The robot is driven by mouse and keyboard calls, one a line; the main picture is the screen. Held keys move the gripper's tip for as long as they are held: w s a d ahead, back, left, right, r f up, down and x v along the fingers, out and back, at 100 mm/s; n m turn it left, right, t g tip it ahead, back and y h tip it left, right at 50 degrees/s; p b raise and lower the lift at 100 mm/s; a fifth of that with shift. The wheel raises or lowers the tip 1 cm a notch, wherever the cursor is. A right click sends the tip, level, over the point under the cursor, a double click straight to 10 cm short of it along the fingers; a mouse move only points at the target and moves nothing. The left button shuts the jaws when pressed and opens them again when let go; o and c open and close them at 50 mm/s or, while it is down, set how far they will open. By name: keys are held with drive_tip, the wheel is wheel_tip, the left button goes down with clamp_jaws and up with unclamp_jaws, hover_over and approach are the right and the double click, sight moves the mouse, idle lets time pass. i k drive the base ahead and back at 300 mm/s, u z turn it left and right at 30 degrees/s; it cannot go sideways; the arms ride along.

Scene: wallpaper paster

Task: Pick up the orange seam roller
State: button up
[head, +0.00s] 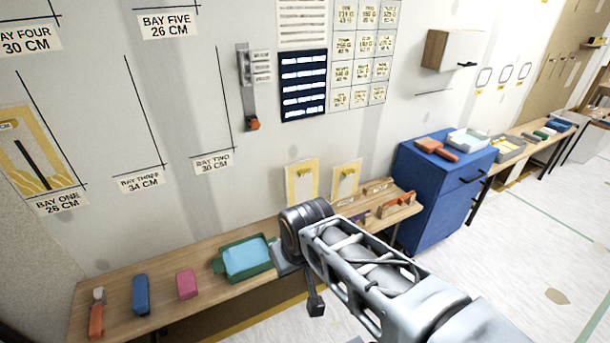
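A tool with an orange handle and a grey head (97,313), which looks like the orange seam roller, lies at the left end of the wooden bench (205,299). My arm reaches in from the lower right. My gripper (301,283) is over the bench's front edge, well to the right of the orange tool and just right of the green tray. The gripper is seen at an angle and partly hidden by my wrist, so its opening is unclear. I see nothing held in it.
Between gripper and orange tool are a blue block (141,295), a pink block (187,284) and a green tray (229,276) with a light-blue item. A blue cabinet (432,196) stands right, with another orange item (436,149) on top. Floor at right is open.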

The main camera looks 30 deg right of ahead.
sight(94, 333)
drive_tip(key=u, duration=1.35)
